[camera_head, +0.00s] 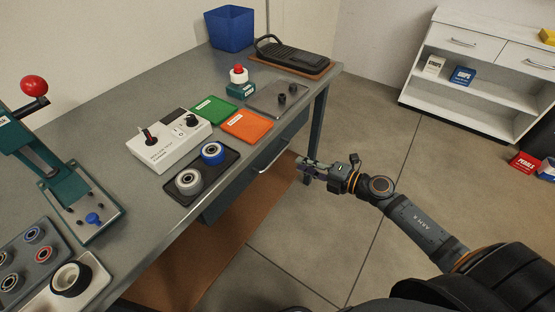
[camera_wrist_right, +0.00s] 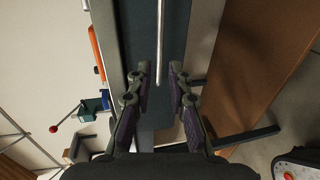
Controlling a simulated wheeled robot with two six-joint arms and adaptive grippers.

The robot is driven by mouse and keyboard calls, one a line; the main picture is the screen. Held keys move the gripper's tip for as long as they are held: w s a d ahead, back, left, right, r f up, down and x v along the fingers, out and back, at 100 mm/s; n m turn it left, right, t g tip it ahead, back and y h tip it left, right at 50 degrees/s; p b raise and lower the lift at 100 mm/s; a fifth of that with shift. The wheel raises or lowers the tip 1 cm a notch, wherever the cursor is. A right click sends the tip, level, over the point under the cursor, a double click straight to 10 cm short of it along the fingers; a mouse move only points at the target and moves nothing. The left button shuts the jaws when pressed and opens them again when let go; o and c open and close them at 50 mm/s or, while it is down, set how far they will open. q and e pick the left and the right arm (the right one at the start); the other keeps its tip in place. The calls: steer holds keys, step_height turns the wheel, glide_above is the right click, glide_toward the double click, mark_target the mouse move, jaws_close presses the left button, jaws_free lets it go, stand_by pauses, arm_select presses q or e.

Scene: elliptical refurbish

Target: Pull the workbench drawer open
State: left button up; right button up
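The grey workbench (camera_head: 110,120) runs along the wall. Its blue-grey drawer (camera_head: 238,190) sits under the front edge and looks closed. The drawer's silver bar handle (camera_head: 272,158) shows on the front face; in the right wrist view the handle (camera_wrist_right: 161,35) is a thin bar running up the picture from near the fingertips. My right gripper (camera_head: 306,166) is just out from the handle, at the right of the drawer front. In the wrist view the right gripper (camera_wrist_right: 160,70) has its fingers apart, with the bar's end in line with the gap. Contact cannot be told. My left gripper is not in view.
On the bench are a white tester box (camera_head: 165,155), a dark tray (camera_head: 203,178) with two wheels, green (camera_head: 208,108) and orange (camera_head: 247,125) mats, and a blue bin (camera_head: 231,28). A brown panel (camera_wrist_right: 255,75) lies beneath. Floor in front is clear.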

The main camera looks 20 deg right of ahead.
mark_target(278, 155)
steer(key=x, duration=1)
steer(key=shift+w+a, duration=0.1)
steer(key=shift+w, duration=0.2)
jaws_close()
